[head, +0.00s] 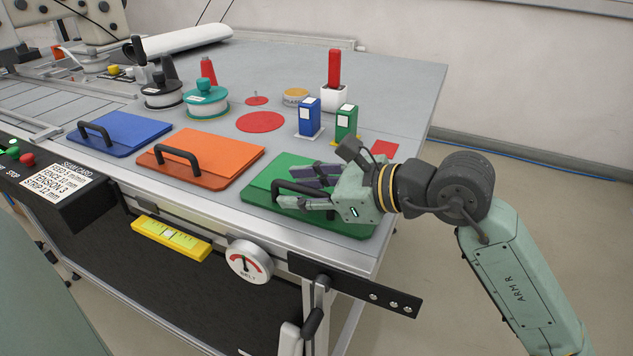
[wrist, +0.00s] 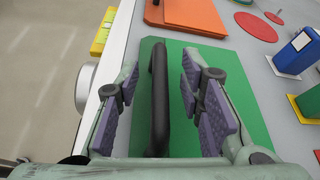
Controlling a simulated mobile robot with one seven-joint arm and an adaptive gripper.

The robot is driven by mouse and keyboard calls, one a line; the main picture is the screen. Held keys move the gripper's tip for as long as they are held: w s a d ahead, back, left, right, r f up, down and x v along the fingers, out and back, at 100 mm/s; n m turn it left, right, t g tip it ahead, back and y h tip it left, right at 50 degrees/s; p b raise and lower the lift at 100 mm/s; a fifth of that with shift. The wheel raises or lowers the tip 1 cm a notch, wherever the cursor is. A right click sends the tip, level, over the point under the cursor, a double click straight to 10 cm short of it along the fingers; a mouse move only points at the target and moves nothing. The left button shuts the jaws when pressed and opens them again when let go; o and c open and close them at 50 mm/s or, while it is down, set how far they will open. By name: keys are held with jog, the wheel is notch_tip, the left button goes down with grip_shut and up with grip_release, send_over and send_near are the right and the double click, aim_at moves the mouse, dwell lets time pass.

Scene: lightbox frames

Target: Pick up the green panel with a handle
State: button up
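The green panel (head: 268,176) lies flat at the front right of the grey table, with a black bar handle on its top. In the wrist view, the green panel (wrist: 235,75) fills the middle, and its black handle (wrist: 158,95) runs lengthwise between my fingers. My gripper (head: 312,188) is over the panel at the handle. In the wrist view, my gripper (wrist: 155,110) is open, with purple finger pads on both sides of the handle and a gap on each side. My fingers hide part of the handle in the head view.
An orange panel (head: 215,150) and a blue panel (head: 125,128) with like handles lie to the left. A green block (head: 346,120), a blue block (head: 309,116) and a red-topped white holder (head: 334,95) stand behind. A dial gauge (head: 249,261) hangs below the table's front edge.

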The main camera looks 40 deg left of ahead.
jog(key=shift+a+f, duration=0.1)
grip_shut()
dwell(0.4)
dwell(0.3)
